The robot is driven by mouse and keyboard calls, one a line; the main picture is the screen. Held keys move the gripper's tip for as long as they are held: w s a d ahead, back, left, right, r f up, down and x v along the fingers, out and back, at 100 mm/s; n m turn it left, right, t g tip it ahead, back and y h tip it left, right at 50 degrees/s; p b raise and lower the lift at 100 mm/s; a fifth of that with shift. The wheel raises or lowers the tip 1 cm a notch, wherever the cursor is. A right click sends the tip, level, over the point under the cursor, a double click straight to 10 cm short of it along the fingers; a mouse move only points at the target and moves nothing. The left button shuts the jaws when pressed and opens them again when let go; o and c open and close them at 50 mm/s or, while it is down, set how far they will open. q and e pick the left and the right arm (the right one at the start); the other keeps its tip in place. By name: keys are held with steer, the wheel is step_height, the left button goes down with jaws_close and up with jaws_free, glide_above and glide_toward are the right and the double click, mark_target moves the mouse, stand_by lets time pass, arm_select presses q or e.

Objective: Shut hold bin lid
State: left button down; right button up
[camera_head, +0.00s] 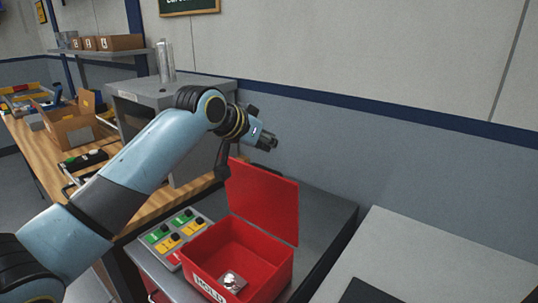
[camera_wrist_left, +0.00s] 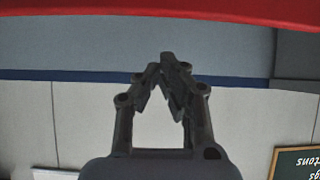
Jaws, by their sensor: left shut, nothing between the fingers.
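The red hold bin (camera_head: 204,270) stands on a dark grey table, its front marked "HOLD". Its red lid (camera_head: 262,202) is open and stands up at the back edge. A small shiny metal part (camera_head: 233,282) lies inside the bin. My left gripper (camera_head: 272,142) is shut and empty, above and behind the raised lid in the head view. In the left wrist view my left gripper (camera_wrist_left: 168,62) has its fingertips together, with a red strip (camera_wrist_left: 160,8), likely the lid, along the top edge. My right gripper is not in view.
A grey cabinet (camera_head: 150,95) stands behind my left arm. A wooden bench with an open cardboard box (camera_head: 72,128) is at left. A light grey surface (camera_head: 430,260) is at right.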

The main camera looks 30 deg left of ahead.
arm_select(q)
steer(key=a+x, duration=0.1)
steer(key=x, duration=0.5)
steer(key=s+p, duration=0.1)
steer(key=s, duration=0.1)
steer(key=s+f+p, duration=0.1)
steer(key=s+p, duration=0.1)
steer(key=shift+s+d, duration=0.25)
